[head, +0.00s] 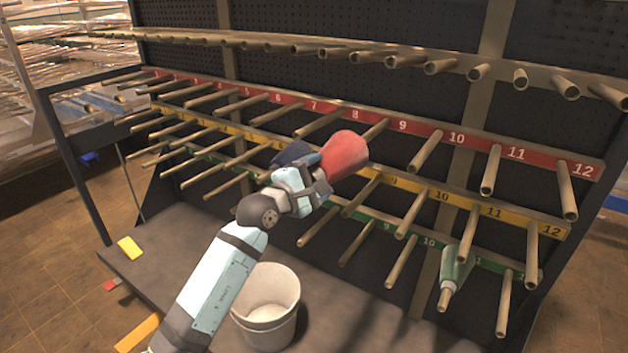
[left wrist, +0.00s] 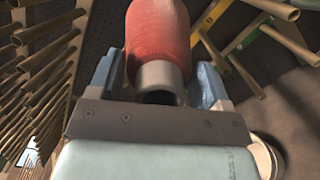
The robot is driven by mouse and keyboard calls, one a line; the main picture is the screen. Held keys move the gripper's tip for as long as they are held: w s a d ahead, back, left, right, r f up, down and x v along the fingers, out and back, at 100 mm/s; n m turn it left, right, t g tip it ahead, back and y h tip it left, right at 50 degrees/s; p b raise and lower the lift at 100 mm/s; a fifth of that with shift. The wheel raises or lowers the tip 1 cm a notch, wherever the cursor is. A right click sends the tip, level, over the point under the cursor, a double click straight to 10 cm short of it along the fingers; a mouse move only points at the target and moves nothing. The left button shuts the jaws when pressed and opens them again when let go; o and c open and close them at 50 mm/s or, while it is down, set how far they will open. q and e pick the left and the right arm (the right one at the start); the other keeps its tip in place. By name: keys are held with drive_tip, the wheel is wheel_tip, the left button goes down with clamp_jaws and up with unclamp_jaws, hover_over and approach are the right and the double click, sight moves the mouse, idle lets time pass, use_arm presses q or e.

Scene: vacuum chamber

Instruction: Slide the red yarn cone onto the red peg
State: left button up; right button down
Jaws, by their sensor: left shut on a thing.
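My left gripper (head: 318,178) is shut on the red yarn cone (head: 346,153), in front of the rack near numbers 8 and 9. In the left wrist view, the cone (left wrist: 158,30) sits between the fingers (left wrist: 158,82). Its pale core tube points toward the wrist, with a dark open end and no peg showing in it. The red strip (head: 380,120) carries a row of bare pegs. One red-row peg (head: 376,129) shows just right of the cone, partly hidden by it. I cannot tell whether the cone touches it. My right gripper is out of view.
A yellow strip (head: 408,186) and a green strip (head: 405,235) with pegs lie below. A green cone (head: 457,268) sits on a lower-right peg. A white bucket (head: 268,310) stands below my arm. Bare pegs (head: 440,66) jut out above.

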use_arm(q)
drive_tip(key=shift+b+x, duration=0.45)
drive_tip(key=shift+x, duration=0.85)
drive_tip(key=shift+w+a, duration=0.15)
drive_tip(key=shift+w+f, duration=0.1)
idle(0.7)
drive_tip(key=shift+b+x, duration=1.25)
drive_tip(key=shift+x, duration=1.1)
drive_tip(key=shift+w+a+f, duration=0.1)
drive_tip(key=shift+w+a, duration=0.05)
drive_tip(key=shift+w, duration=0.1)
drive_tip(key=shift+w, duration=0.1)
